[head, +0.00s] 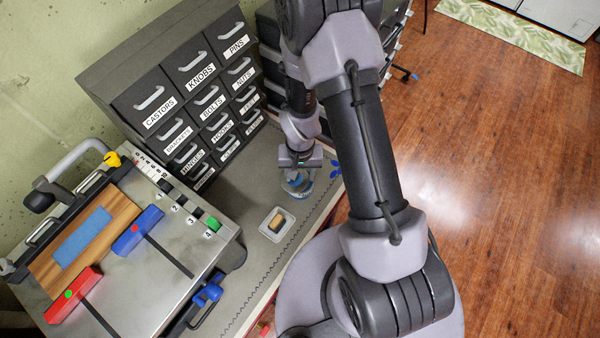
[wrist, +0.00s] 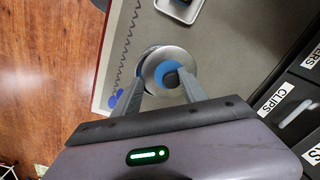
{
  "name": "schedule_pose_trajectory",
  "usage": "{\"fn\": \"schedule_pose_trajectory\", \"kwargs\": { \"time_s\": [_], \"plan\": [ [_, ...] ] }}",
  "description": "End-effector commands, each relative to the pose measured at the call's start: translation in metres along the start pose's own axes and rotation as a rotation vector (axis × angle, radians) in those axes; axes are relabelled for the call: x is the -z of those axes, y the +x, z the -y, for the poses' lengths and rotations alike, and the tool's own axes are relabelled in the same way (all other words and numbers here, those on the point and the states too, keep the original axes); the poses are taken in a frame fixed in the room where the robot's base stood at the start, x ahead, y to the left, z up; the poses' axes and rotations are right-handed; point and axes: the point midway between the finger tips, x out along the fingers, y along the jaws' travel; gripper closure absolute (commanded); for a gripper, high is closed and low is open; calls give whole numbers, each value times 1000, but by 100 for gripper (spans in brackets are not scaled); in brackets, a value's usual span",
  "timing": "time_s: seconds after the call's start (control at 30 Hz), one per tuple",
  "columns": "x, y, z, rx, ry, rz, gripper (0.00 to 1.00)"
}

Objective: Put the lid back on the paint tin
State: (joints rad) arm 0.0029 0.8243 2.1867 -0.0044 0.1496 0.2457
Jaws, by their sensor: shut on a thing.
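The paint tin (head: 299,188) stands upright on the grey bench top, near its front edge, with blue and pale grey showing below my gripper (head: 298,172). The lid overlaps the tin in this view and looks a little off centre. I cannot tell whether it is seated or held just above.
A labelled drawer cabinet (head: 190,100) stands behind. A metal-topped jig (head: 130,270) with red and blue clamps fills the left. The bench edge is close to the tin.

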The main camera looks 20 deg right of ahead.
Motion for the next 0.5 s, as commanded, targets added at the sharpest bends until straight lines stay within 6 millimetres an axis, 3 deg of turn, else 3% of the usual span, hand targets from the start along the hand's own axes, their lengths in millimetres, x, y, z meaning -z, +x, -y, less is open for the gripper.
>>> {"fn": "schedule_pose_trajectory", "kwargs": {
  "time_s": [0.47, 0.5],
  "plan": [
    [0, 0, -2, 0, 0, 0, 94],
    [0, 0, -4, 0, 1, 0, 100]
  ]
}}
